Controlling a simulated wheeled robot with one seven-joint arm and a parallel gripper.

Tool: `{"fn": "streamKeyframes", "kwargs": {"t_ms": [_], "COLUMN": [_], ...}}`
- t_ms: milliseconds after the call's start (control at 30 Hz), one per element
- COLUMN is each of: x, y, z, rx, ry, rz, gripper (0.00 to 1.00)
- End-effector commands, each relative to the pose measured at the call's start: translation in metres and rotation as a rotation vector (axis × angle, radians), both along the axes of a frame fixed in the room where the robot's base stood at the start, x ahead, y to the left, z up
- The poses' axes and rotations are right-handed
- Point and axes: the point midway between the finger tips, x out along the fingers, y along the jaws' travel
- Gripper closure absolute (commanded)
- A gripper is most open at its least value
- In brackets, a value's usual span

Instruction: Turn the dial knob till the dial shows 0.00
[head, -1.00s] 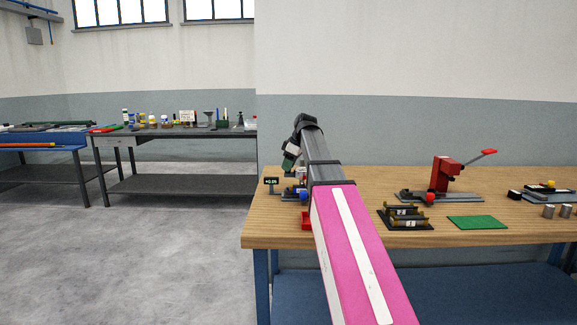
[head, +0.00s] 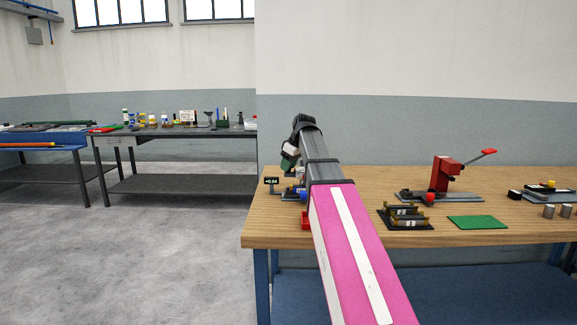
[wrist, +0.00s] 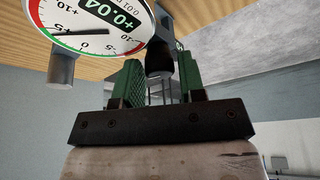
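In the head view my gripper (head: 289,160) is small and tilted, and my arm hides much of the dial stand.
A red press with a lever (head: 446,178), a black rack (head: 405,217), a green mat (head: 477,222) and metal cylinders (head: 549,211) are on the wooden table (head: 345,178) to the right. A red bin (head: 305,220) is beside my arm. Benches with bottles stand behind left.

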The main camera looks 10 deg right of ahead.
Motion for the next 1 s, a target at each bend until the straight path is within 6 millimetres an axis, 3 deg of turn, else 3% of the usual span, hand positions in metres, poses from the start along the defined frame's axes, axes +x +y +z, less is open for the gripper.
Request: {"fn": "streamKeyframes", "kwargs": {"t_ms": [467,1000], "x": [-0.002,-0.023], "y": [-0.002,-0.027], "z": [0.008,0.087], "rx": [0.0,0.0], "ry": [-0.001,-0.001], "rz": [0.001,0.001], "gripper": [0.46,0.46]}}
